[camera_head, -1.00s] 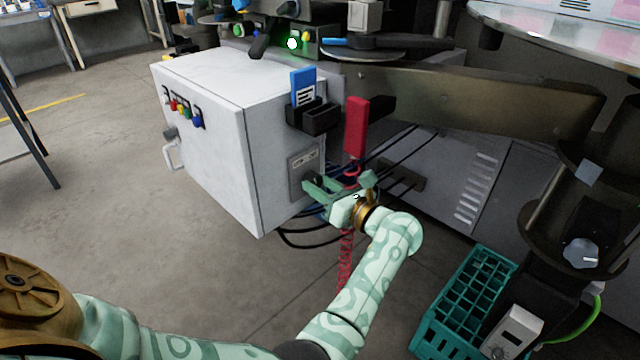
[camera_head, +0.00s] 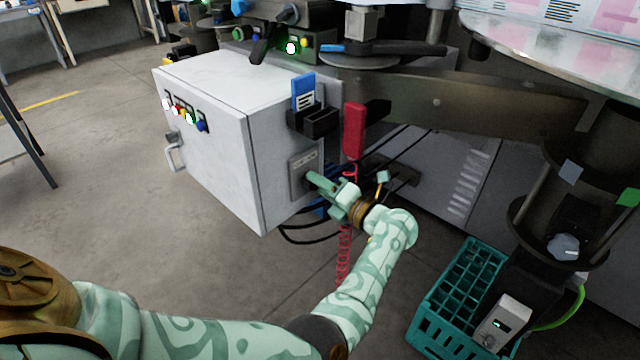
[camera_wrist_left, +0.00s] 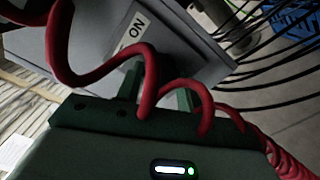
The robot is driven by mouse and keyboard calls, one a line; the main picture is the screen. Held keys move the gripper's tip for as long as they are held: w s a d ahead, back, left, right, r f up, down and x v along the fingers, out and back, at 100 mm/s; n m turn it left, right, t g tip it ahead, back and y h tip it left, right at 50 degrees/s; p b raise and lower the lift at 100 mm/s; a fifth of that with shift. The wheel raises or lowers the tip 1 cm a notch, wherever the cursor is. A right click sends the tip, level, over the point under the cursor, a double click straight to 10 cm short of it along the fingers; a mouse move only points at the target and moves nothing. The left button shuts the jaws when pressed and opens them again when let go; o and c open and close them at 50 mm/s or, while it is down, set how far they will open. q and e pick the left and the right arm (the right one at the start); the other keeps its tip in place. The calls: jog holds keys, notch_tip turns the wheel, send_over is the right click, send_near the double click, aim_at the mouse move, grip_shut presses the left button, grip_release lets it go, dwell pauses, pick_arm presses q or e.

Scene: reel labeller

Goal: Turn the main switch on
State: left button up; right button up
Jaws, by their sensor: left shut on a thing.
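The main switch's grey plate (camera_head: 301,163) is on the right side of the white cabinet (camera_head: 215,140). In the wrist view the gripper (camera_wrist_left: 160,85) shows behind loops of a red coiled cord (camera_wrist_left: 150,70). My right gripper is not in view.
A blue card (camera_head: 303,92) stands in a black holder.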

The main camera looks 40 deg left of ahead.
pick_arm(q)
jog(key=shift+m, duration=1.2)
jog(key=o, duration=1)
jog(key=shift+w+d, duration=0.1)
jog(key=d, duration=0.5)
jog(key=s+d, duration=0.1)
jog(key=d, duration=0.4)
jog(key=d+p, duration=0.1)
jog(key=d, duration=0.5)
jog(key=shift+s+d, duration=0.1)
jog(key=shift+s, duration=0.1)
